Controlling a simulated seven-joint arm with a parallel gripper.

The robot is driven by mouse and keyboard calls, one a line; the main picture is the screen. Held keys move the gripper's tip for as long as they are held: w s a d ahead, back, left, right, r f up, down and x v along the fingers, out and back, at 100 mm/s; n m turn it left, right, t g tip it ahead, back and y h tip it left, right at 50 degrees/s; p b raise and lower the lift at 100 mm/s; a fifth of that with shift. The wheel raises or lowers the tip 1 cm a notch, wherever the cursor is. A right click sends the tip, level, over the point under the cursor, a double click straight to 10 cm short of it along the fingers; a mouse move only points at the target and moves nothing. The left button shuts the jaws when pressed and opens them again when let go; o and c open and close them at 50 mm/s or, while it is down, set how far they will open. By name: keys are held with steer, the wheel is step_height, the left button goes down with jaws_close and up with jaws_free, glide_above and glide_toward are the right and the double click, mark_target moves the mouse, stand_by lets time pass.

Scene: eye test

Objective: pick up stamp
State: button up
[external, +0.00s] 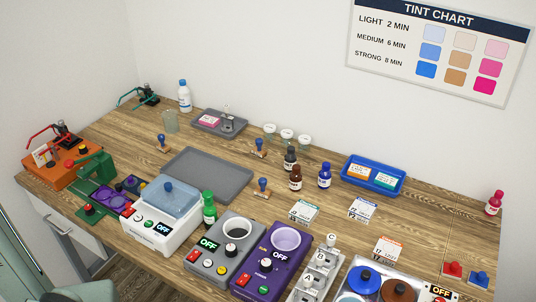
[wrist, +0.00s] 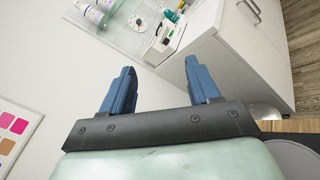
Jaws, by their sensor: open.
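Three hand stamps with blue knobs and wooden bases stand on the wooden table in the external view. One stamp (external: 163,142) is at the left, behind the grey mat. A second stamp (external: 259,147) is near the back middle, by the small cups. A third stamp (external: 263,187) is in the middle, right of the grey mat. My gripper (wrist: 160,66) is open, with two blue fingers wide apart and nothing between them. It points away from the stamps, and no stamp shows in the wrist view. My fingers are not seen in the external view.
A grey mat (external: 178,181) lies empty at centre left. Brown (external: 296,178) and blue (external: 325,176) bottles stand near the third stamp. A grey tray (external: 240,127) holds a pink item. Machines line the front edge. The wrist view shows a white cabinet (wrist: 245,55).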

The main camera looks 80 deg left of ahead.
steer(key=w+a+r+m+y, duration=0.1)
steer(key=a+r, duration=0.2)
steer(key=a, duration=0.4)
steer(key=w+a+r+m+t+y, duration=0.15)
steer(key=a+r, duration=0.25)
steer(key=a, duration=0.4)
steer(key=w+a+r+m, duration=0.1)
steer(key=w+a+r, duration=0.15)
steer(key=a, duration=0.45)
steer(key=s+a+f+m+g+y, duration=0.2)
steer(key=s+a+f+m+g, duration=0.15)
steer(key=a, duration=0.65)
steer(key=s+a+f+m+g+y, duration=0.25)
steer(key=a+g, duration=0.25)
steer(key=a, duration=0.5)
steer(key=n+g+y, duration=0.4)
steer(key=g+y, duration=0.7)
steer(key=g, duration=0.1)
glide_above(264, 182)
step_height(264, 182, down, 3)
steer(key=shift+r, duration=0.2)
steer(key=shift+s+f, duration=0.15)
steer(key=shift+f, duration=2.05)
steer(key=f, duration=0.2)
steer(key=shift+a+f, duration=0.3)
steer(key=shift+f, duration=0.1)
steer(key=shift+x, duration=1.15)
steer(key=c, duration=1.1)
